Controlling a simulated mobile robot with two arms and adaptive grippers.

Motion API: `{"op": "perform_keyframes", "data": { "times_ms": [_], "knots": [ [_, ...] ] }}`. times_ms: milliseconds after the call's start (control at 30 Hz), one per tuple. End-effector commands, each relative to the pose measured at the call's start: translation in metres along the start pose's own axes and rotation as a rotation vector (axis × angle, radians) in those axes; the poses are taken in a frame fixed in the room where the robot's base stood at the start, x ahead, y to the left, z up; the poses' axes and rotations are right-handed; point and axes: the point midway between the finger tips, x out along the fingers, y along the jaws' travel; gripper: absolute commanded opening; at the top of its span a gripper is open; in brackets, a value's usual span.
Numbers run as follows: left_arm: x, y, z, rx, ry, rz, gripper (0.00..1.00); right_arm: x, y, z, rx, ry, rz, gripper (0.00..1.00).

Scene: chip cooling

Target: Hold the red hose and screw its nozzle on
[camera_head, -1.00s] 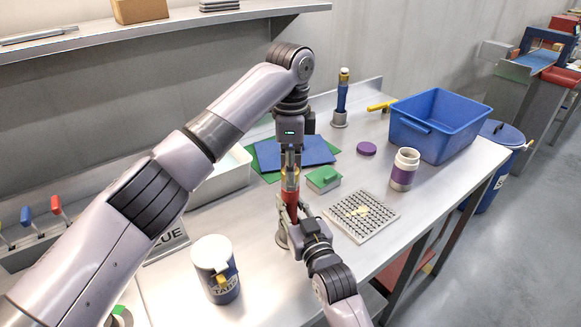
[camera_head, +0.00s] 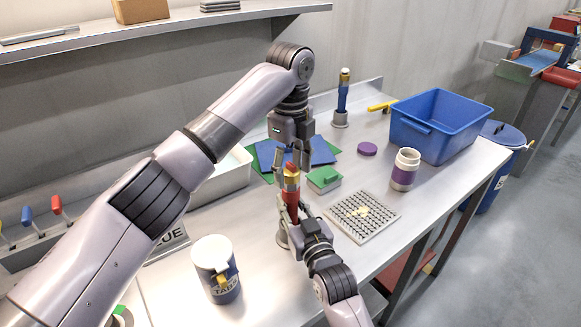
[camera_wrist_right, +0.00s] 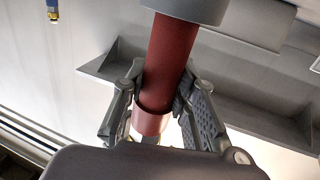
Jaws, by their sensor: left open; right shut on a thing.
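The red hose (camera_head: 291,196) stands upright in the head view, its lower part in a grey holder (camera_head: 282,238). A yellow nozzle with a red tip (camera_head: 291,172) sits on its top end; I cannot tell how tightly it is seated. My right gripper (camera_head: 291,208) is shut around the hose below the nozzle. The right wrist view shows the red hose (camera_wrist_right: 168,65) between its fingers (camera_wrist_right: 158,100), with the nozzle mostly hidden. My left gripper (camera_head: 291,164) is open, pointing down, its fingers apart on either side of the nozzle's top.
A blue hose (camera_head: 343,95) stands in a holder behind. A green-topped block (camera_head: 324,178), a grid rack (camera_head: 374,228), a white-and-purple jar (camera_head: 404,170) and a blue bin (camera_head: 466,122) are to the right. A labelled cup (camera_head: 222,288) stands front left.

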Motion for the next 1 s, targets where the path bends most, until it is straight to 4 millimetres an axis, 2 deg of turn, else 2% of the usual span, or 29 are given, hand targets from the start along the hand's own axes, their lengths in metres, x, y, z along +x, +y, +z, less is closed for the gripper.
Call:
{"op": "perform_keyframes", "data": {
  "times_ms": [167, 267, 700, 900, 1000],
  "knots": [
    [-0.002, 0.000, -0.001, 0.001, 0.001, 0.000, 0.55, 0.000, 0.000, -0.001, 0.000, 0.003, 0.000, 0.00],
    [-0.010, -0.001, -0.001, 0.001, 0.000, -0.002, 0.55, 0.000, 0.000, -0.001, 0.000, 0.003, 0.000, 0.00],
    [-0.097, -0.001, 0.000, -0.002, -0.002, -0.001, 0.55, 0.000, 0.000, -0.001, 0.000, 0.002, 0.000, 0.00],
    [-0.116, -0.001, 0.000, -0.001, -0.001, 0.001, 0.55, 0.000, 0.000, -0.001, 0.000, 0.002, 0.000, 0.00],
    [-0.119, -0.001, 0.000, 0.000, 0.001, 0.001, 0.55, 0.000, 0.000, -0.001, 0.000, 0.002, 0.000, 0.00]
  ]
}}
